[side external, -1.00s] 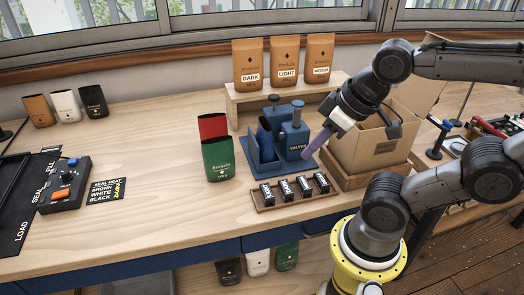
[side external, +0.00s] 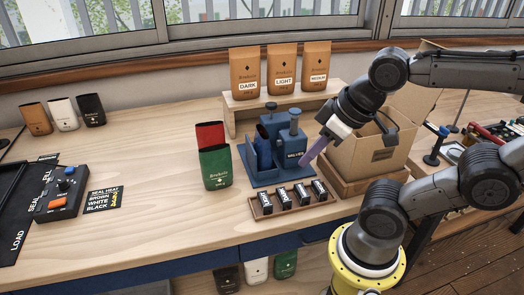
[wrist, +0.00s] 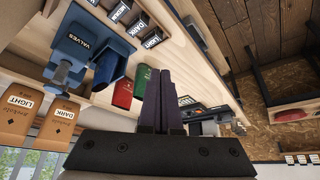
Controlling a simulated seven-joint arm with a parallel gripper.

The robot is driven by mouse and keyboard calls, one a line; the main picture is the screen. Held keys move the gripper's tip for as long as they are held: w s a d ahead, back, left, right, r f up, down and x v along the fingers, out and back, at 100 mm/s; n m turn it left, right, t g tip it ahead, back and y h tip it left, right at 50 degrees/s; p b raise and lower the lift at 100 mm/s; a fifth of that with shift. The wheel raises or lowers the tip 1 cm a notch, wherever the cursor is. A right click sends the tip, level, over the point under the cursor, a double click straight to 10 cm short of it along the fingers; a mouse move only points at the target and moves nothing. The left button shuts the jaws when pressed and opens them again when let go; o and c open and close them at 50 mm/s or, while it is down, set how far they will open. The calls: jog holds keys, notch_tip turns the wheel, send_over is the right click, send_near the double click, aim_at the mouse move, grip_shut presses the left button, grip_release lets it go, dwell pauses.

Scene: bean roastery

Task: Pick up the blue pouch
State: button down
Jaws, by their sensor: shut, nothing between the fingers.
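The blue pouch (side external: 263,149) stands upright, open at the top, in the blue valve fixture (side external: 269,178). In the wrist view a dark blue shape (wrist: 105,69) beside the fixture (wrist: 82,40) looks like the same pouch. My gripper (side external: 304,160) hangs to the right of the fixture, in front of the cardboard box, with its purple fingers slanting down and left. It is shut and empty, apart from the pouch. The fingers also show together in the wrist view (wrist: 172,76).
Red (side external: 210,134) and green (side external: 215,167) pouches stand left of the fixture. A wooden tray (side external: 266,213) of small labelled blocks lies in front. Brown pouches stand on a riser (side external: 240,130) behind. A cardboard box (side external: 356,158) is at right.

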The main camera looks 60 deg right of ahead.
jog(key=c, duration=0.9)
grip_release()
jog(key=shift+c, duration=0.2)
jog(key=w+d+r+m+h, duration=0.2)
jog(key=w+d+r+m, duration=0.1)
jog(key=w+m, duration=0.15)
jog(key=m+g+h, duration=0.1)
jog(key=m+h, duration=0.2)
jog(key=m, duration=0.2)
send_over(263, 133)
jog(key=s+a, duration=0.2)
jog(key=s, duration=0.1)
jog(key=shift+n, duration=0.25)
notch_tip(263, 133, down, 6)
jog(key=shift+w+f, duration=0.1)
jog(key=shift+f, duration=0.1)
jog(key=shift+w+x, duration=0.15)
jog(key=shift+x, duration=1.35)
jog(key=shift+w+x, duration=0.1)
jog(key=shift+x, duration=1.45)
